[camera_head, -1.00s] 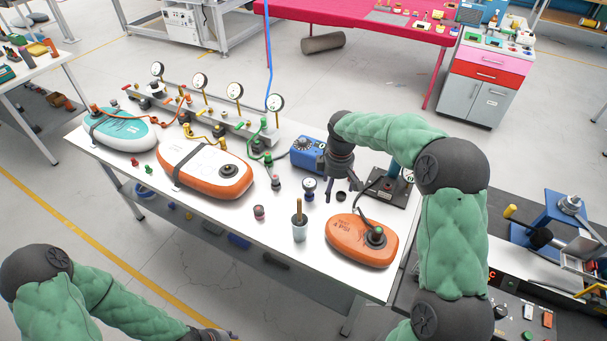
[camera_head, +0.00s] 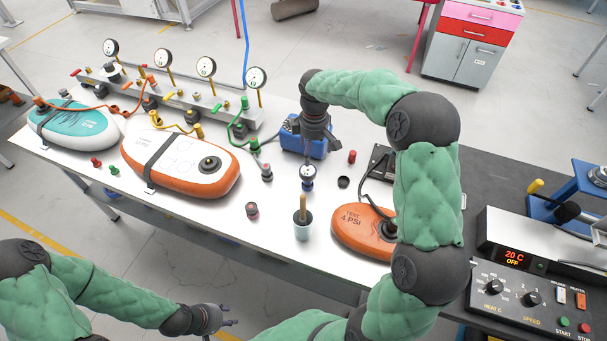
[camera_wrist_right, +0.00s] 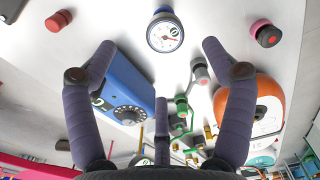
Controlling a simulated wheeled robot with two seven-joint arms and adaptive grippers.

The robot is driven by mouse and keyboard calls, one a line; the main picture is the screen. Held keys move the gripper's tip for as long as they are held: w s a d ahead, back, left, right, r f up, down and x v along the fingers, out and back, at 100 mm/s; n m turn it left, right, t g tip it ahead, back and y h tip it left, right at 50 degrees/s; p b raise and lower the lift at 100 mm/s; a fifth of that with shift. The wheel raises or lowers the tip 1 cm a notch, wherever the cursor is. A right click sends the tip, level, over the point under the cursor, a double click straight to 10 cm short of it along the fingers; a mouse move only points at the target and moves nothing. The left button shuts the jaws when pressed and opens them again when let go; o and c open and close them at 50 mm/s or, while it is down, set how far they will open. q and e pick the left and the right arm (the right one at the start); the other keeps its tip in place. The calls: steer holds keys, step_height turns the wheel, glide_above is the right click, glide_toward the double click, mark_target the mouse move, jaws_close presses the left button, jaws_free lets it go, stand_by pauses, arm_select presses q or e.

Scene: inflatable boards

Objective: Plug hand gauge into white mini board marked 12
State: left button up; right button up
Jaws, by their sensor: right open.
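The hand gauge (camera_head: 308,173), a small round dial on a dark blue body, stands upright on the white table. My right gripper (camera_head: 308,156) is open, pointing down just above and behind the gauge. In the right wrist view the gauge (camera_wrist_right: 165,32) lies between and slightly beyond the open fingertips (camera_wrist_right: 160,46), not gripped. A white board with orange sides (camera_head: 180,160) lies left on the table, with a black strap and a dark round valve (camera_head: 210,164); I cannot read a number on it. My left gripper (camera_head: 228,323) is low at the front, its fingers apart and empty.
A blue box (camera_head: 303,137) stands close behind the gauge. A grey cup (camera_head: 303,225) and a pink-black cap (camera_head: 252,210) are in front. An orange test board (camera_head: 362,232) is right, a teal board (camera_head: 75,125) far left. A gauge manifold (camera_head: 185,95) lines the back.

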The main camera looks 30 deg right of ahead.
mark_target(308, 170)
steer(key=shift+w+f+b, duration=0.45)
steer(key=shift+f, duration=0.35)
steer(key=shift+w+f, duration=0.1)
steer(key=shift+f, duration=0.2)
step_height(308, 170, down, 5)
steer(key=shift+r+b, duration=0.1)
steer(key=shift+b, duration=0.5)
steer(key=f, duration=0.2)
steer(key=a+f+b, duration=0.1)
steer(key=f, duration=0.1)
steer(key=shift+f+b, duration=0.25)
steer(key=shift+b, duration=0.05)
steer(key=shift+f, duration=0.4)
arm_select(q)
steer(key=f, duration=0.2)
steer(key=w+f, duration=0.1)
steer(key=f, duration=0.1)
steer(key=shift+f, duration=0.25)
arm_select(e)
steer(key=c, duration=1.3)
